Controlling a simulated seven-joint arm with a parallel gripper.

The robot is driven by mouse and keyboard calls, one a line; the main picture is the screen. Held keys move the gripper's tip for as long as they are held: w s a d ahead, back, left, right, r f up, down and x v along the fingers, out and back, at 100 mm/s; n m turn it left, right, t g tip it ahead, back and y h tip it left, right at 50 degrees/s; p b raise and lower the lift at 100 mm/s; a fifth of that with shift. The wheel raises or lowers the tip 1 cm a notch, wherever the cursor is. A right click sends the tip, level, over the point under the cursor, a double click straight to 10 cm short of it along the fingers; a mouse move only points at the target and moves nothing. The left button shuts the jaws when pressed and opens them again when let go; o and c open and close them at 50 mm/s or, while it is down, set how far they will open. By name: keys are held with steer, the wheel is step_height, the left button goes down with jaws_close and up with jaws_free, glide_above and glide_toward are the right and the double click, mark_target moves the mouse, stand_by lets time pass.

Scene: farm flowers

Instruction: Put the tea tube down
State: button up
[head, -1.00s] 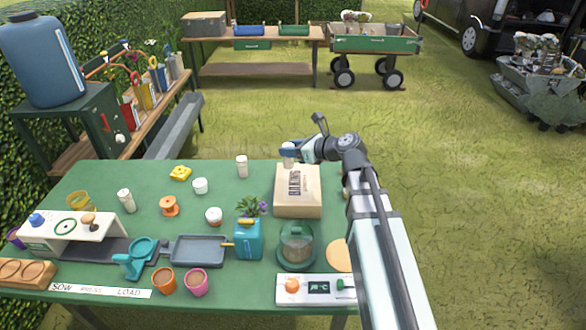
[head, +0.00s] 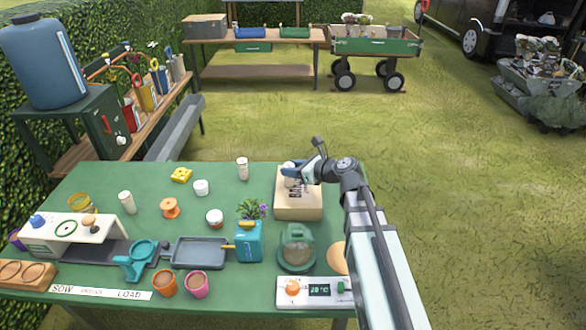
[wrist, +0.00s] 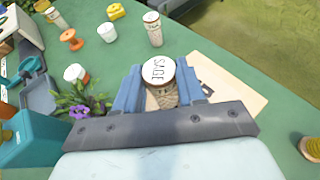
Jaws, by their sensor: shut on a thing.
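My gripper (wrist: 160,97) is shut on a small tube (wrist: 160,72) with a white lid that reads SAGE. It holds the tube upright between its blue fingers. In the head view my gripper (head: 290,174) is over the back part of the tan packet (head: 298,209), and the tube's pale top (head: 288,166) shows there. Whether the tube touches the packet is hidden. A similar tube (wrist: 155,35), its lid lettering looking like TEA, stands apart on the green table; it also shows in the head view (head: 242,169).
Another white-lidded tube (head: 127,203) stands at the left. A purple-flowered plant (head: 251,208), a teal container (head: 249,243) and a glass dome (head: 297,246) are near the packet. An orange spool (head: 170,208) and white jars (head: 201,187) stand left of it. The table's back middle has free room.

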steer(key=shift+f, duration=0.15)
steer(key=o, duration=1.1)
steer(key=shift+c, duration=0.2)
steer(key=shift+s+d+r, duration=0.15)
steer(key=shift+d+r, duration=0.05)
steer(key=shift+r, duration=0.05)
steer(key=v, duration=1.1)
steer(key=shift+d, duration=0.2)
steer(key=shift+s+r, duration=0.1)
steer(key=shift+r, duration=0.05)
